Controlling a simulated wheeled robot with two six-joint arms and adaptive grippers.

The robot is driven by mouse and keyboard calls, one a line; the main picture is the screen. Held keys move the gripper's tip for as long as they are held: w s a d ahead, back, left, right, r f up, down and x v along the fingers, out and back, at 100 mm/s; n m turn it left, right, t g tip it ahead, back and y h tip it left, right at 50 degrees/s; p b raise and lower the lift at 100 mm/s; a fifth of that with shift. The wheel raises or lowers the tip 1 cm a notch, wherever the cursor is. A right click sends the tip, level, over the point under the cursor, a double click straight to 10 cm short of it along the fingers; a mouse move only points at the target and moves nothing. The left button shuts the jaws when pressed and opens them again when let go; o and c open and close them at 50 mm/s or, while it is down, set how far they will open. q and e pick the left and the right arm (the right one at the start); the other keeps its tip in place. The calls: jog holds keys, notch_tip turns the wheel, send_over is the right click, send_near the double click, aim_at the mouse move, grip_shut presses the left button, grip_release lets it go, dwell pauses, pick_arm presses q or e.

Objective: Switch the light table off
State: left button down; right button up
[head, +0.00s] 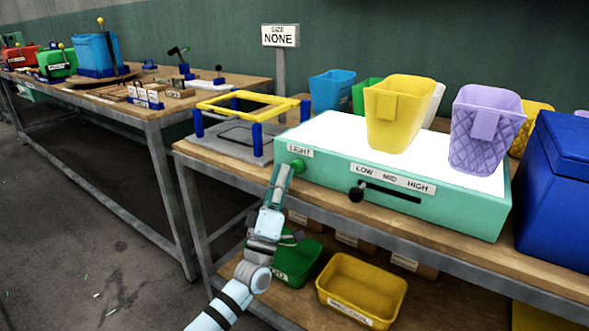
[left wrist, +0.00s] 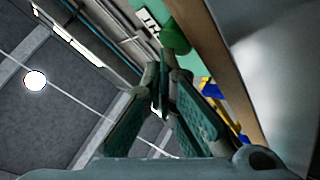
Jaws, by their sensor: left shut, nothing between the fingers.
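The light table (head: 430,160) is a mint-green box on the near bench, and its white top glows brightly. On its front left are a LIGHT label (head: 300,151) and a round green button (head: 298,166). My left gripper (head: 286,168) is shut and empty, with its tips right at the button; I cannot tell whether they touch. In the left wrist view the fingers (left wrist: 160,100) point toward the green button (left wrist: 176,38), beside the label. A black slider knob (head: 356,193) sits at the left end of its slot under LOW MID HIGH. My right gripper is not in view.
A yellow cup (head: 397,110) and a purple cup (head: 486,130) stand on the lit top. A yellow frame on blue posts (head: 248,104) is to the left, and a blue box (head: 555,190) to the right. Green and yellow bins (head: 362,288) are on the lower shelf.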

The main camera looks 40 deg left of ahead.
pick_arm(q)
jog(key=shift+w, duration=0.35)
jog(key=shift+w+b, duration=0.25)
jog(key=shift+b, duration=0.15)
jog(key=shift+s+p, duration=0.6)
jog(key=shift+s, duration=0.05)
